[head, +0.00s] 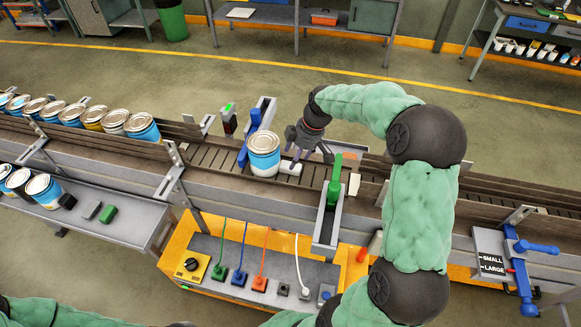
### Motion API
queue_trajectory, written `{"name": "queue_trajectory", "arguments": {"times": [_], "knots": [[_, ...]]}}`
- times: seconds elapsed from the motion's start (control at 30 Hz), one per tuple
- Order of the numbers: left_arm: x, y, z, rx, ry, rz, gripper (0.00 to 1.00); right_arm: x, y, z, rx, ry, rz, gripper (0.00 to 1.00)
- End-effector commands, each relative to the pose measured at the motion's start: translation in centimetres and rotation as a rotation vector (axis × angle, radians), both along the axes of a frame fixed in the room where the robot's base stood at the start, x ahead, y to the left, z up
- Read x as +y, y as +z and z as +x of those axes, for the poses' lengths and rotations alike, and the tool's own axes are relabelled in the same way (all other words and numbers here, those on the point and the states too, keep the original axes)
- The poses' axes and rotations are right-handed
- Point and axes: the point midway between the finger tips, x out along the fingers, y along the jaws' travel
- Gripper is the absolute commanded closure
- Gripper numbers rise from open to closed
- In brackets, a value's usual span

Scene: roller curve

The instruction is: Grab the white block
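A small white block (290,168) lies on the roller conveyor, just right of a white and blue can (263,158). My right gripper (311,159) hangs over the conveyor from the right, with its two fingers spread apart. Its left finger is close to the block and overlaps it in the picture; I cannot tell whether they touch. The right finger is well clear of the block, and nothing shows held between them. Only a green piece of my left arm shows at the bottom left corner; its gripper is out of view.
A blue gate (250,140) stands behind the can, and a green-handled gate (331,195) stands right of my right gripper. A row of cans (93,117) lines the conveyor at left. An orange control table (225,290) with cables stands in front.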

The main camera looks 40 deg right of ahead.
Motion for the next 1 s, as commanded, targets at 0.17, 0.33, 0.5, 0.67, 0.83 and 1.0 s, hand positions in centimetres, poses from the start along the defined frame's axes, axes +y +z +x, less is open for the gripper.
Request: {"name": "queue_trajectory", "arguments": {"times": [0.17,0.33,0.5,0.67,0.83,1.0], "knots": [[0.0,0.7,0.0,0.0,0.0,0.0,1.0,0.4,-2.4,0.8,0.003,0.001,0.002,0.38],[0.0,0.8,0.0,0.0,0.0,0.0,1.0,0.6,-3.8,1.2,0.0,0.0,0.0,0.38],[0.0,0.7,0.0,0.0,0.0,0.0,1.0,0.6,-4.0,1.3,-0.001,0.0,-0.001,0.38],[0.0,0.7,0.0,0.0,0.0,0.0,1.0,0.6,-4.0,1.3,-0.001,0.0,-0.001,0.58],[0.0,0.7,0.0,0.0,0.0,0.0,1.0,0.6,-4.0,1.3,-0.001,0.0,-0.001,0.84],[0.0,0.7,0.0,0.0,0.0,0.0,1.0,0.6,-4.0,1.3,-0.001,0.0,-0.001,0.84]]}}
